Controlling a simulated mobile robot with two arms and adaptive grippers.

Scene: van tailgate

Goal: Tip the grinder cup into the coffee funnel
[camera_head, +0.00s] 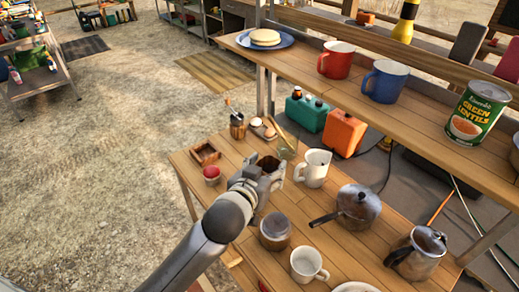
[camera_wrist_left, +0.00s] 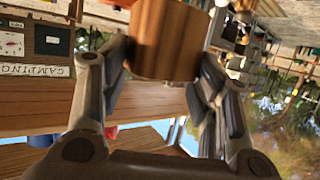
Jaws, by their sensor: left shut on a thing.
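My left gripper (camera_head: 268,174) is above the lower wooden table, its arm coming in from the bottom left. In the left wrist view the gripper (camera_wrist_left: 160,75) is shut on a wood-coloured round cup (camera_wrist_left: 167,38), which I take as the grinder cup. The cup sits between the two fingers. I cannot pick out the coffee funnel with certainty. A round brownish jar (camera_head: 275,232) stands just in front of the gripper, and a white jug (camera_head: 313,168) stands to its right. My right gripper is not in view.
On the lower table (camera_head: 315,212) are a lidded steel pan (camera_head: 357,206), a metal pot (camera_head: 418,252), a white mug (camera_head: 308,264), a small red-topped bowl (camera_head: 212,174) and a wooden box (camera_head: 205,153). The raised shelf (camera_head: 300,62) holds a red mug, a blue mug and a lentils can.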

